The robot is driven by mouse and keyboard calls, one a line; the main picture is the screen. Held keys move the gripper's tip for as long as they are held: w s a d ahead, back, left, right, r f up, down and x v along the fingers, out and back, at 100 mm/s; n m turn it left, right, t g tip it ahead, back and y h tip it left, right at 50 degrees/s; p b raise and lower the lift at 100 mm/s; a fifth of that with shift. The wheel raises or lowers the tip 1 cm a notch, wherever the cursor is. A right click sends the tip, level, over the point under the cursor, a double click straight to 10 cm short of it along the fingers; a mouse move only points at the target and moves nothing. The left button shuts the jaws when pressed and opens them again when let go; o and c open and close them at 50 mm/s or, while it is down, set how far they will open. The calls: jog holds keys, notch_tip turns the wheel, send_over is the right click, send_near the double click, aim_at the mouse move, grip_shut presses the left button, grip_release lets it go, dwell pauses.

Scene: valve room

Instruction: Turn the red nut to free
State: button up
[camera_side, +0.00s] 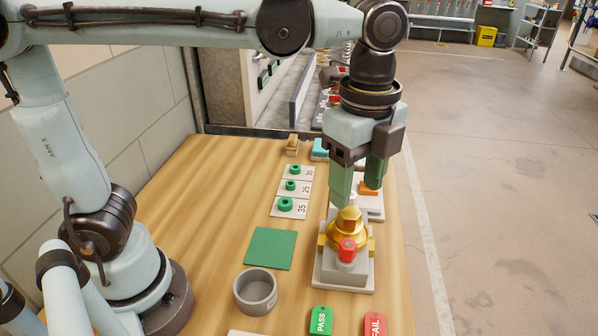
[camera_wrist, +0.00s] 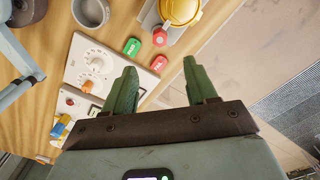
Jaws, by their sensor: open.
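The red nut (camera_side: 347,250) sits on the front of a gold valve (camera_side: 345,230), which stands on a grey block and pale base plate (camera_side: 345,283) near the table's right edge. In the wrist view the red nut (camera_wrist: 160,37) shows beyond the gap between my fingers, beside the gold valve (camera_wrist: 182,12). My gripper (camera_side: 357,195) points down with its two green fingers apart, just above and behind the valve's top. In the wrist view my gripper (camera_wrist: 158,65) is open with nothing between the fingers. I cannot tell whether a fingertip touches the valve.
Green PASS (camera_side: 321,320) and red FAIL (camera_side: 375,325) tags lie in front of the valve. A grey cup (camera_side: 256,291) and green mat (camera_side: 270,248) are to its left. Cards with green rings (camera_side: 285,204) lie farther back. A dial panel (camera_wrist: 95,65) shows in the wrist view.

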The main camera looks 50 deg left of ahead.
aim_at(348, 244)
notch_tip(348, 244, down, 12)
jog(key=shift+f, duration=0.1)
dwell(0.5)
jog(key=c, duration=1.1)
jog(key=shift+o, duration=0.2)
